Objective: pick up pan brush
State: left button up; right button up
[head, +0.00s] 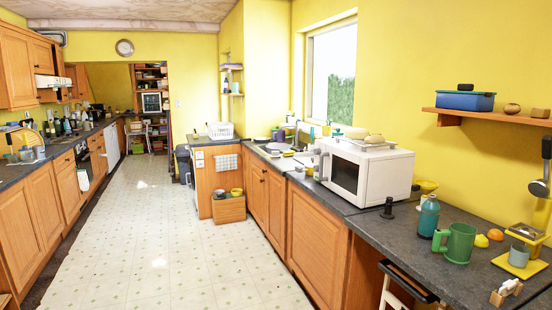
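I cannot make out a pan brush for certain in the head view. A small wooden and white item (506,291) lies on the near right counter (412,228), but it is too small to tell what it is. Many small items crowd around the sink (280,148) and on the left counter, too small to name. Neither of my grippers is in view.
A white microwave (362,170) stands on the right counter. A teal bottle (428,216), a green mug (459,243) and a yellow-based item (520,262) stand nearer. A wooden box (228,208) sits on the floor. The vinyl floor (150,235) between the cabinets is clear.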

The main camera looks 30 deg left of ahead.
aim_at(275, 154)
jog(key=z, duration=1.35)
jog(key=i, duration=0.15)
jog(key=u, duration=3.05)
jog(key=i, duration=6.25)
